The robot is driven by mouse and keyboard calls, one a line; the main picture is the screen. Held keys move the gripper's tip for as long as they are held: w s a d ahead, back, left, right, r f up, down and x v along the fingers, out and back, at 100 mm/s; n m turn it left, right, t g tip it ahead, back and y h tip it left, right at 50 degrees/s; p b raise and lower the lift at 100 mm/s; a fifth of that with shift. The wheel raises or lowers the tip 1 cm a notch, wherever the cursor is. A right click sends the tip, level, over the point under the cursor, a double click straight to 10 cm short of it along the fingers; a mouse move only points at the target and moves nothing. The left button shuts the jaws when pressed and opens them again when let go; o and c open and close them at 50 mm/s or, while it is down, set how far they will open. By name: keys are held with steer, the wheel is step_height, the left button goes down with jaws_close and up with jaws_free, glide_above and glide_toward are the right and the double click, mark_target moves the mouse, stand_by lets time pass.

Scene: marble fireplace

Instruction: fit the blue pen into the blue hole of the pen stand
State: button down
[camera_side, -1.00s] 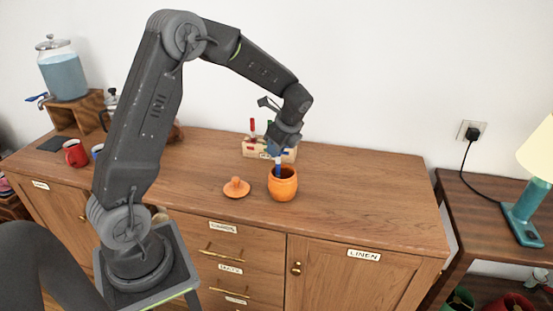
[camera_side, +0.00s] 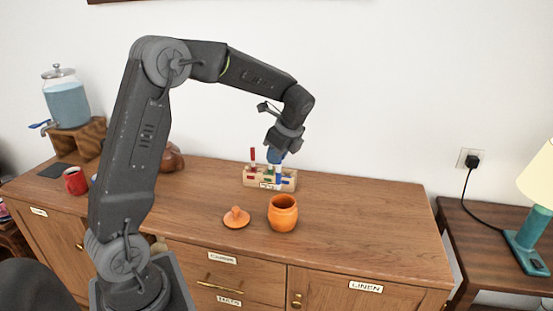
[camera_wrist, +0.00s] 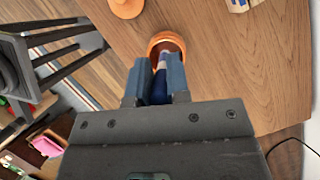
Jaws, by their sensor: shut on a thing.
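The blue pen (camera_wrist: 161,72) is held between the two blue fingers of my gripper (camera_side: 276,158), which is shut on it. In the wrist view the pen points away from my gripper (camera_wrist: 158,80), toward the open mouth of the orange pot (camera_wrist: 164,42). In the side view my gripper is above the orange pot (camera_side: 283,215), and the pen overlaps the stand in the picture. The wooden pen stand (camera_side: 256,183) stands behind the pot, with a red pen (camera_side: 252,156) upright at its left. The stand's blue hole is not clearly visible.
The orange lid (camera_side: 236,218) lies left of the pot. A red mug (camera_side: 76,181) and a water dispenser (camera_side: 66,100) are at the far left. The right part of the wooden cabinet top (camera_side: 365,220) is clear. A lamp stands on a side table.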

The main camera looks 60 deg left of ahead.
steer(key=shift+r, duration=0.9)
steer(key=w+a+f+m+t, duration=0.2)
steer(key=w+a+f+m, duration=0.15)
steer(key=w+a, duration=0.9)
step_height(320, 180, down, 9)
steer(key=a+m, duration=0.1)
steer(key=shift+s, duration=0.15)
steer(key=shift+f, duration=0.15)
